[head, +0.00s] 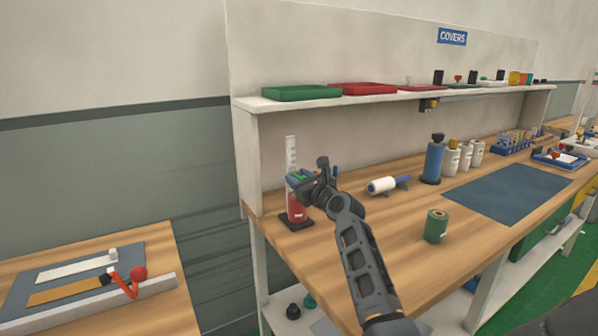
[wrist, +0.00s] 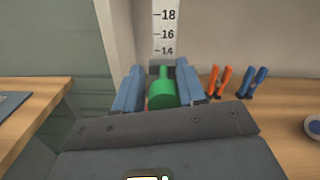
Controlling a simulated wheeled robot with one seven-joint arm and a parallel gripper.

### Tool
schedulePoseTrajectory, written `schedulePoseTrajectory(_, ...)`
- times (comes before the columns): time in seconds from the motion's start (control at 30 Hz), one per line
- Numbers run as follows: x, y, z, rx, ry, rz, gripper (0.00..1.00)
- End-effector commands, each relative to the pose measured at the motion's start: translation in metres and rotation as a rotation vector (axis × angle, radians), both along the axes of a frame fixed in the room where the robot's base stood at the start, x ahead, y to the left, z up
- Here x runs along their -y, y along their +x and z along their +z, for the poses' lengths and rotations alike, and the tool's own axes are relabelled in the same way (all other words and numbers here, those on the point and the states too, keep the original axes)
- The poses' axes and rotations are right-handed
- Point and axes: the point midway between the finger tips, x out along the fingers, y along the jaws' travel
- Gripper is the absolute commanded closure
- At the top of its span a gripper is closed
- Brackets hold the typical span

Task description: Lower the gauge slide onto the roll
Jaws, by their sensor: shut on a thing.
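The gauge is an upright white scale (head: 291,152) on a dark base (head: 297,222) at the left end of the workbench. A red roll (head: 298,208) stands on that base in front of the scale. My gripper (head: 301,180) is shut on the green gauge slide (wrist: 162,92), at the scale above the roll. In the wrist view the slide sits between my two blue fingers (wrist: 161,90), with its narrow end toward the scale near the 14 mark. My gripper hides most of the roll there, and I cannot tell whether slide and roll touch.
Orange pliers (wrist: 219,82) and blue pliers (wrist: 252,83) stand right of the gauge. A shelf (head: 385,97) with trays runs above.

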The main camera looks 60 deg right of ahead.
Motion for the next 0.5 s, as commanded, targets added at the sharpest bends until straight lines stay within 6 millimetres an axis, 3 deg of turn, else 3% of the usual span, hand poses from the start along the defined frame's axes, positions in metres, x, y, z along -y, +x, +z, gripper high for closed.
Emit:
schedulePoseTrajectory(0.03,0.0069,-0.0064,-0.0045,0.0,-0.002,-0.017,1.0)
schedulePoseTrajectory(0.33,0.0081,-0.0076,-0.0039,0.0,-0.005,-0.021,1.0)
schedulePoseTrajectory(0.37,0.0082,-0.0076,-0.0038,0.0,-0.005,-0.021,0.58)
schedulePoseTrajectory(0.5,0.0074,-0.007,-0.0039,0.0,-0.003,-0.019,0.45)
